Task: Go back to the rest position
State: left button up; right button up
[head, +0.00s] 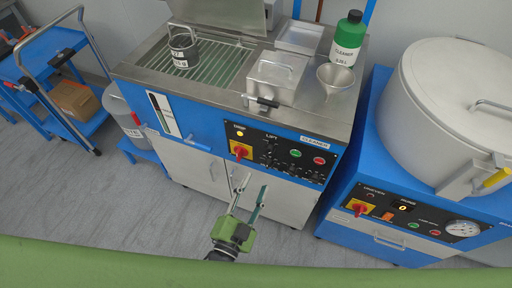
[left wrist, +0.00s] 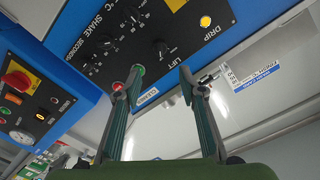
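My left gripper (head: 250,197) is in front of the blue cleaner machine (head: 212,111), below its control panel. Its two fingers are spread with nothing between them. The left wrist view also shows the open fingers (left wrist: 162,75), with the machine's black panel (left wrist: 150,30) beyond them. The yellow DRIP lamp is lit. I cannot tell from these views whether the fingers touch the panel. My right gripper is in neither view.
A dark basket (head: 184,50) sits on the machine's grated top, with a metal box (head: 275,77), a funnel (head: 334,78) and a green bottle (head: 348,38) nearby. A large round vessel (head: 440,110) stands right. A blue cart (head: 50,55) stands left. Grey floor (head: 100,200) is open at left.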

pick_arm(q)
jog(key=s+a+f+n+g+y, duration=0.1)
jog(key=s+a+f+g, duration=0.25)
jog(key=f, duration=0.65)
jog(key=s+a+f+n+g+y, duration=0.1)
jog(key=s+a+f+n+g, duration=0.1)
jog(key=s+f, duration=0.5)
jog(key=s+a+f+n+g+y, duration=0.1)
jog(key=s+a+f+g, duration=0.15)
jog(key=f, duration=0.95)
jog(key=s+a+f+n+g+y, duration=0.1)
jog(key=s+a+f+g, duration=0.1)
jog(key=s+a+f, duration=0.2)
jog(key=s+a+f+n+g, duration=0.2)
jog(key=s+a+f+g, duration=0.1)
jog(key=s, duration=0.6)
jog(key=s+a+f+n+g+y, duration=0.1)
jog(key=s+a+f+g, duration=0.2)
jog(key=s+a+f, duration=0.2)
jog(key=shift+s+a+f+y, duration=0.3)
jog(key=shift+s+f, duration=0.05)
jog(key=shift+s, duration=0.9)
